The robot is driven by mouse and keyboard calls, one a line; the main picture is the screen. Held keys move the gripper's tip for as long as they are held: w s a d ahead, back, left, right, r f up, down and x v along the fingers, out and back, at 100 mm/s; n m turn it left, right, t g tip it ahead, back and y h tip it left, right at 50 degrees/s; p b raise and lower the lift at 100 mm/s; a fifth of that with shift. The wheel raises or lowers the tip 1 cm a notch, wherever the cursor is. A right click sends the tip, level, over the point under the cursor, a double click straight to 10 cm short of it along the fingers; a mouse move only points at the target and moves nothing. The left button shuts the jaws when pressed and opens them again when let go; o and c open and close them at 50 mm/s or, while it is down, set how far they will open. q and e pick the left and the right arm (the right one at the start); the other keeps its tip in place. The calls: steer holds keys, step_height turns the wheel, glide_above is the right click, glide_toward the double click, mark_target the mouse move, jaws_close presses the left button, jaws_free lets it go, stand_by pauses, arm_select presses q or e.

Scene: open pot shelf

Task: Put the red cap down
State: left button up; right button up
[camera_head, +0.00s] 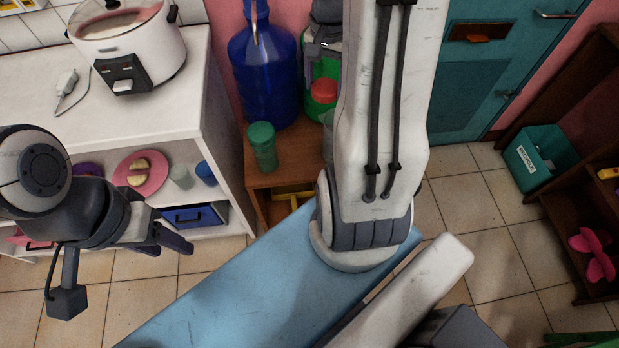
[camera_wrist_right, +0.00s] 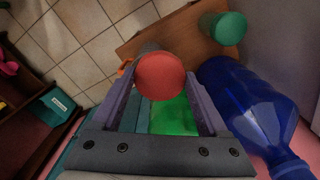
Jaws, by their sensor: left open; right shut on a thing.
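The red cap (camera_head: 323,91) shows in the head view left of my right arm, above the back of a small wooden stand (camera_head: 256,186). In the right wrist view the cap (camera_wrist_right: 160,77) is between the purple fingers of my right gripper (camera_wrist_right: 160,88), which is shut on it. A bright green thing (camera_wrist_right: 175,117) shows just behind the cap; I cannot tell whether they touch. My left gripper (camera_head: 166,240) is open and empty, in front of the white shelf unit, far from the cap.
A rice cooker (camera_head: 130,50) stands on the white counter. A teal bin (camera_head: 535,160) and dark shelf are at right. My right arm hides part of the stand.

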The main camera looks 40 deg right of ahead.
steer(key=n+b, duration=0.2)
steer(key=b, duration=0.9)
glide_toward(312, 165)
step_height(312, 165, down, 6)
steer(key=b, duration=0.5)
steer(key=shift+f, duration=0.2)
steer(key=shift+f, duration=0.2)
steer(key=o, duration=1.2)
steer(key=shift+r, duration=0.1)
